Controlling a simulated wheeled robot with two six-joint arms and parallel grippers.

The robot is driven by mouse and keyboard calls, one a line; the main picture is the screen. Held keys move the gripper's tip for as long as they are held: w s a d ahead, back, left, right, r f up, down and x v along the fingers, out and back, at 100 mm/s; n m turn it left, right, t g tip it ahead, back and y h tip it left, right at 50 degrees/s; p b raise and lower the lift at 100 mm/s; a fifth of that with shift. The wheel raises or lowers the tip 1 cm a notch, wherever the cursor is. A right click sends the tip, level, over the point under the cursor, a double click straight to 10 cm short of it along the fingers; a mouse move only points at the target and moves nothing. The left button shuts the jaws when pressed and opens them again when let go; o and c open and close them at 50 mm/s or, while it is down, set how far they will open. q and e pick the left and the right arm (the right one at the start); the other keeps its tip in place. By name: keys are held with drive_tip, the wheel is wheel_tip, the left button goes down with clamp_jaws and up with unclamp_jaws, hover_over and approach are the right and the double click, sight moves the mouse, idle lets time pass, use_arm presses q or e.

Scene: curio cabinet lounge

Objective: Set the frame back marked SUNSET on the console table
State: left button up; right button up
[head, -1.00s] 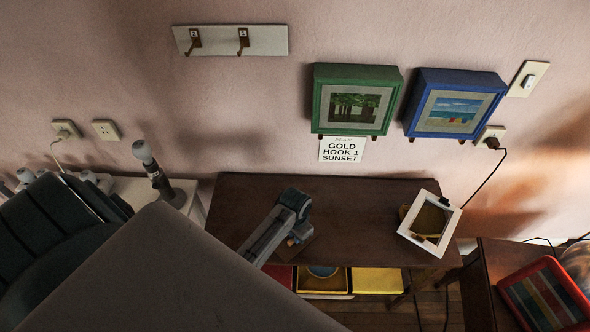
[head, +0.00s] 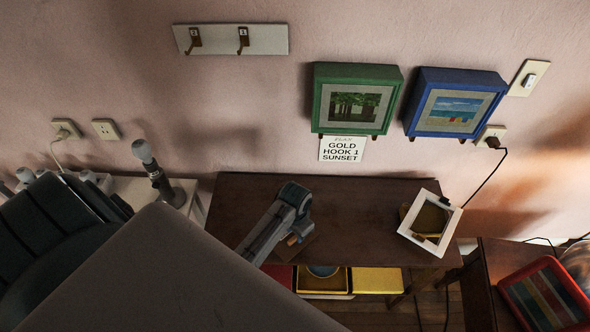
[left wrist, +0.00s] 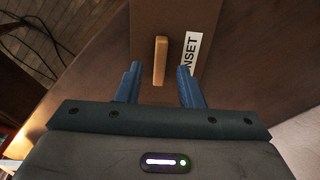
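The frame back marked SUNSET is a brown panel (left wrist: 178,17) with a raised wooden grip (left wrist: 160,60) and a white label (left wrist: 191,55), of which "NSET" is readable. It is over the dark brown console table (head: 350,205), where a small part of the panel (head: 304,243) shows past my left gripper (head: 291,232). In the left wrist view my left gripper (left wrist: 159,72) is open. The grip's near end appears between its fingers, with gaps on both sides. Whether the panel touches the table is unclear. My right gripper is not in view.
A white empty frame (head: 411,233) stands at the table's right end. A card (head: 342,149) reads GOLD, HOOK 1, SUNSET. Green (head: 316,102) and blue (head: 413,108) frames hang above. A hook rack (head: 268,41) is upper left. The table's middle is clear.

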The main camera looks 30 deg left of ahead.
sight(295, 238)
use_arm(q)
wheel_tip(295, 238, up, 10)
drive_tip(key=b, duration=0.1)
drive_tip(key=shift+s+f, duration=0.1)
drive_tip(key=shift+s, duration=0.05)
idle(0.5)
